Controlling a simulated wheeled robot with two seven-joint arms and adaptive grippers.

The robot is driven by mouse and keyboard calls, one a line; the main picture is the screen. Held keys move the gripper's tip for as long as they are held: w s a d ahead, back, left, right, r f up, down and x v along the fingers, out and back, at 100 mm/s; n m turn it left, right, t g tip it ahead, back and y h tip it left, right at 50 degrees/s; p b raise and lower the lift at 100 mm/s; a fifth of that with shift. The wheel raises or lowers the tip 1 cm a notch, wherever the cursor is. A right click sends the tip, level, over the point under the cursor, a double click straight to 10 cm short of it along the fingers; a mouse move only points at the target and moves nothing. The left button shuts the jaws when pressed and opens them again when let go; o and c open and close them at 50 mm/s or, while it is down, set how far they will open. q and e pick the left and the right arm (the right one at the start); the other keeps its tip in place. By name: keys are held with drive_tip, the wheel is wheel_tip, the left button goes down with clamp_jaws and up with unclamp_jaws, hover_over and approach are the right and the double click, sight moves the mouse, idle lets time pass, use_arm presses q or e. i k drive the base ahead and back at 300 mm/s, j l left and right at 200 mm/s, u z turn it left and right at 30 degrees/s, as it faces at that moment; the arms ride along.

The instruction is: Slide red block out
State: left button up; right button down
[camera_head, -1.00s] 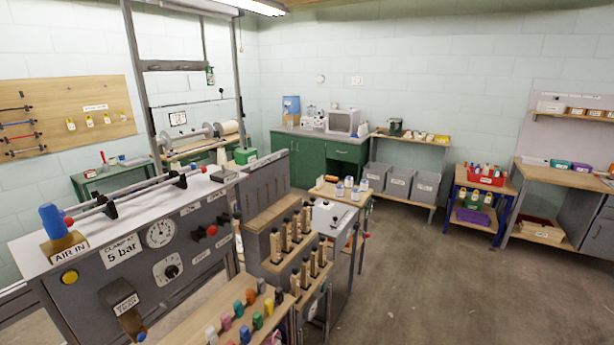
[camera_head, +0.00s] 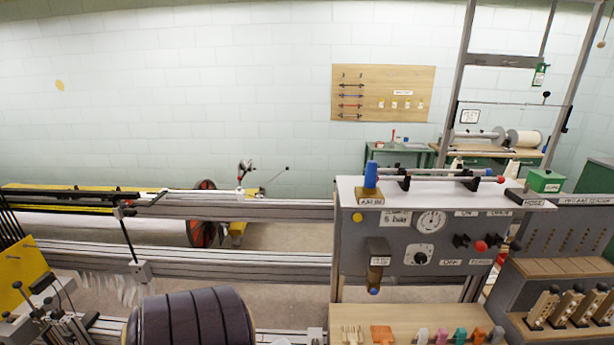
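Neither of my grippers is in view. I cannot pick out a block that is clearly the red one. An orange-red piece (camera_head: 382,334) stands in a row of coloured pieces on a wooden ledge (camera_head: 340,315) at the bottom, cut by the picture's edge. A red knob (camera_head: 481,246) sits on the front of the grey control panel (camera_head: 400,275), and a red tip (camera_head: 501,179) ends the rod on its top.
A dark ribbed roller (camera_head: 190,318) lies at the bottom left. Metal rails (camera_head: 290,262) run across the left half to the control panel. A wooden rack with handled tools (camera_head: 565,305) stands at lower right. A tool board (camera_head: 383,93) hangs on the back wall.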

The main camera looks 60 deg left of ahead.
sight(122, 206)
drive_tip(key=u, duration=3.25)
